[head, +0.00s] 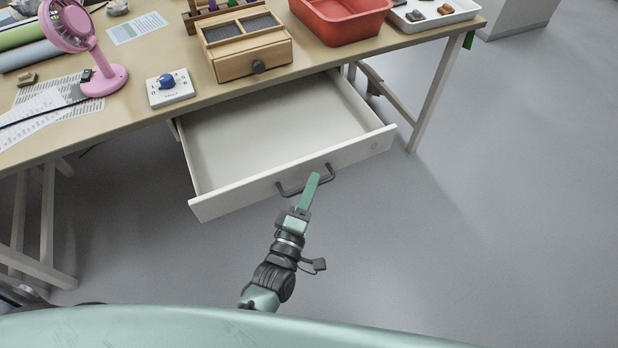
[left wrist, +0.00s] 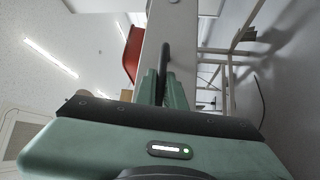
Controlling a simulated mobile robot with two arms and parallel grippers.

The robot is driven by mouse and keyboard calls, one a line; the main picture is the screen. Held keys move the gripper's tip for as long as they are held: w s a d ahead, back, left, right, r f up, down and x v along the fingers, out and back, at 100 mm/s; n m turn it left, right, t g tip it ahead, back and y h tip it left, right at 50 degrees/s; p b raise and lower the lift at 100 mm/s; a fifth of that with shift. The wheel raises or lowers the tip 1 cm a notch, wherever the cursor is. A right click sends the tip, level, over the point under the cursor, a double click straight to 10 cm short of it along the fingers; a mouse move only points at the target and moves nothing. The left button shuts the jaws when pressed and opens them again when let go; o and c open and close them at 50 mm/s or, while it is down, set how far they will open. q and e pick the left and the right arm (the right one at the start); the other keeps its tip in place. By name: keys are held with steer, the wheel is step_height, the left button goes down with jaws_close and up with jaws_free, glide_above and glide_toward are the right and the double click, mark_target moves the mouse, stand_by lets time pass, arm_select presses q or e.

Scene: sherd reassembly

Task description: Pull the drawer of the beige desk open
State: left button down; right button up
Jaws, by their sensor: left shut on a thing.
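The beige desk (head: 130,62) stands across the top of the head view. Its drawer (head: 270,125) is pulled well out, and its inside looks empty. The drawer's dark bar handle (head: 290,190) is on the pale front panel. My left gripper (head: 313,180) is shut on the handle, at its middle to right part. In the left wrist view the handle (left wrist: 166,60) runs between the green fingers, close to the drawer front (left wrist: 179,35). My right gripper is in neither view.
On the desk are a pink fan (head: 105,75), a white knob box (head: 169,88), a small wooden box (head: 245,50), a red bin (head: 340,18) and a white tray (head: 432,15) with sherds. Desk legs stand at both sides. The grey floor (head: 500,190) at right is clear.

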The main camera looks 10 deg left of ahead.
arm_select(q)
steer(key=c, duration=1.5)
jaws_free()
steer(key=v, duration=0.7)
steer(key=shift+s, duration=0.4)
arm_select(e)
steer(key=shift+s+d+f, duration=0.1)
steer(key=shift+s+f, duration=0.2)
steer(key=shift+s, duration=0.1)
arm_select(q)
steer(key=shift+a, duration=0.1)
